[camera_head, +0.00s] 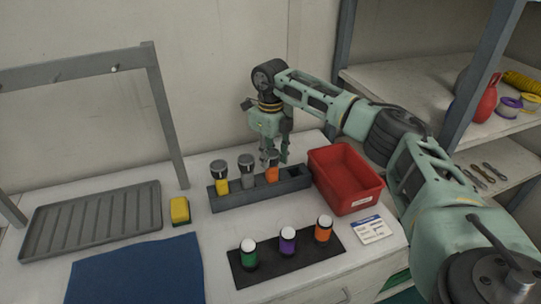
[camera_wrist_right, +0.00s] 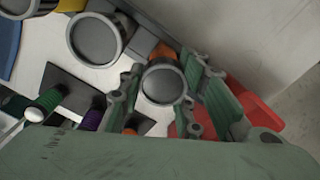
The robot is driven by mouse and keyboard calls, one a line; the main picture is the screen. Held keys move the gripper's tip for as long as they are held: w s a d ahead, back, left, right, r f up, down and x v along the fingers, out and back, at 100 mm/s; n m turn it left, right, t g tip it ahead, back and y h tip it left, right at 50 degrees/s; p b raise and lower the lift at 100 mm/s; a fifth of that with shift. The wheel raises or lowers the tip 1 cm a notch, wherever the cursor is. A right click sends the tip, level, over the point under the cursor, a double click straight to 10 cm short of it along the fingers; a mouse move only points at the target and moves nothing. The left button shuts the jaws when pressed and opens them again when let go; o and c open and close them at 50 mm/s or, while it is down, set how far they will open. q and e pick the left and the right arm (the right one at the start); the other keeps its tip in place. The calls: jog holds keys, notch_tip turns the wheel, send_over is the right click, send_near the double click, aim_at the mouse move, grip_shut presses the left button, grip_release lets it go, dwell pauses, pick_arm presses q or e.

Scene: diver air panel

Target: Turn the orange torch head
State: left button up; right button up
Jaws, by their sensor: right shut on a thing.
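The orange torch (camera_head: 272,174) stands upright in the dark holder block (camera_head: 236,199), with a grey head (camera_head: 272,158) on top. My right gripper (camera_head: 274,156) reaches down from above and is shut on that head. In the right wrist view the round grey torch head (camera_wrist_right: 163,84) sits between the two fingers of my right gripper (camera_wrist_right: 165,95). My left gripper is not in view.
A red bin (camera_head: 345,178) stands close to the right of the holder. In front, a dark mat (camera_head: 268,271) carries green, purple and orange capped cylinders. A grey ribbed tray (camera_head: 92,222), yellow sponge (camera_head: 180,211) and blue cloth (camera_head: 135,272) lie left. A shelf (camera_head: 430,85) stands right.

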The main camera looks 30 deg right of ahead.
aim_at(272, 154)
jog(key=n, duration=0.7)
jog(key=shift+s+d, duration=0.1)
jog(key=shift+s, duration=0.05)
dwell(0.4)
jog(key=o, duration=1.1)
notch_tip(272, 154, up, 12)
jog(key=shift+r, duration=0.1)
